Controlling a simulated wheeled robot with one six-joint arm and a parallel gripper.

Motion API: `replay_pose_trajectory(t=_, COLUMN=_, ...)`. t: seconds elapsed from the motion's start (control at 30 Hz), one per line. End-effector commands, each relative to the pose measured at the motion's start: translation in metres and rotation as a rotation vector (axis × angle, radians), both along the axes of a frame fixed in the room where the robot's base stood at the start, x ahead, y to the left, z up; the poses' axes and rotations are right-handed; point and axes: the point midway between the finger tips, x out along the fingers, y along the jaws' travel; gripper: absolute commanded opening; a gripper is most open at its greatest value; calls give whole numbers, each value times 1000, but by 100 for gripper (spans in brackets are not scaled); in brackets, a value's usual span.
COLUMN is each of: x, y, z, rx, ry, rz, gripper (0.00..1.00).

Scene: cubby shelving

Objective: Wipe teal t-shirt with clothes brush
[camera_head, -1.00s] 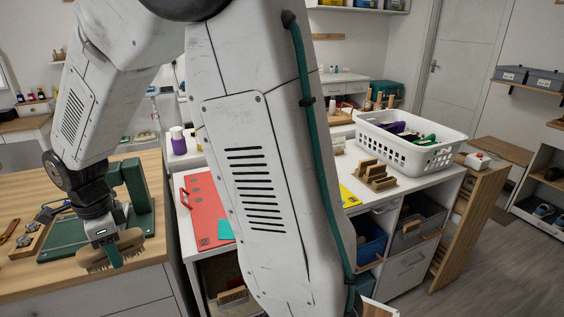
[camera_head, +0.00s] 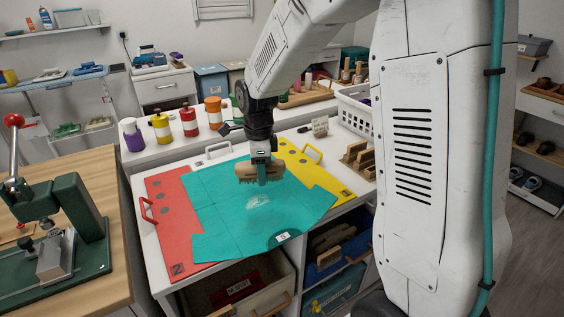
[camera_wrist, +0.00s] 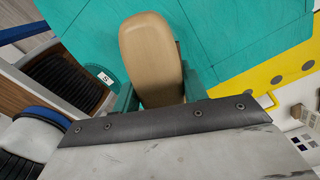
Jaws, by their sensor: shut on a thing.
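The teal t-shirt (camera_head: 225,215) lies spread flat on the white counter, over parts of a red board and a yellow board. A pale, whitish smudge (camera_head: 258,202) marks its middle. The brush is over the upper middle of the shirt, above the smudge; I cannot tell whether the bristles touch the cloth. In the wrist view the brush's tan wooden back (camera_wrist: 152,58) sits between the green fingers, with the teal shirt (camera_wrist: 225,35) beyond it.
The red board (camera_head: 172,245) and yellow board (camera_head: 318,172) stick out at the shirt's sides. Several capped bottles (camera_head: 189,122) stand behind. Wooden blocks (camera_head: 372,160) and a white basket (camera_head: 354,108) are to the right. A green press (camera_head: 60,215) stands on the left bench.

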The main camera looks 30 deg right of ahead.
Motion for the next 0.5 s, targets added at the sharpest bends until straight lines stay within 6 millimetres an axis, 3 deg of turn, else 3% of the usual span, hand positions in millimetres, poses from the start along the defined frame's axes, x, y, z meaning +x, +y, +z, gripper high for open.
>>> replay_pose_trajectory(t=0.13, x=13, y=-20, z=-5, rx=0, ry=0, rz=0, gripper=25)
replay_pose_trajectory(t=0.5, x=13, y=-18, z=-30, rx=1, ry=2, rz=7, gripper=25)
